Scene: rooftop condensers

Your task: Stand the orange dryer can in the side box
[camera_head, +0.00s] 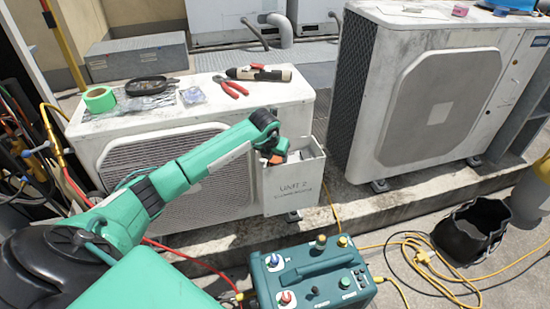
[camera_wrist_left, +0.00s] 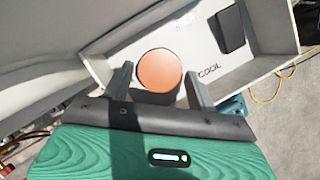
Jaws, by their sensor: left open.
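The orange dryer can (camera_wrist_left: 159,70) shows its round top in the left wrist view, over the inside of the side box. In the head view only a small orange patch of it (camera_head: 277,159) shows. The side box (camera_head: 293,193), a pale open-topped box marked UNIT 2, hangs on the front right corner of the near condenser. My left gripper (camera_wrist_left: 160,86) is open, with one finger on each side of the can. It reaches down at the box mouth in the head view (camera_head: 274,150). The can's base is hidden. My right gripper is out of view.
A black object (camera_wrist_left: 231,29) sits in the box beside the can.

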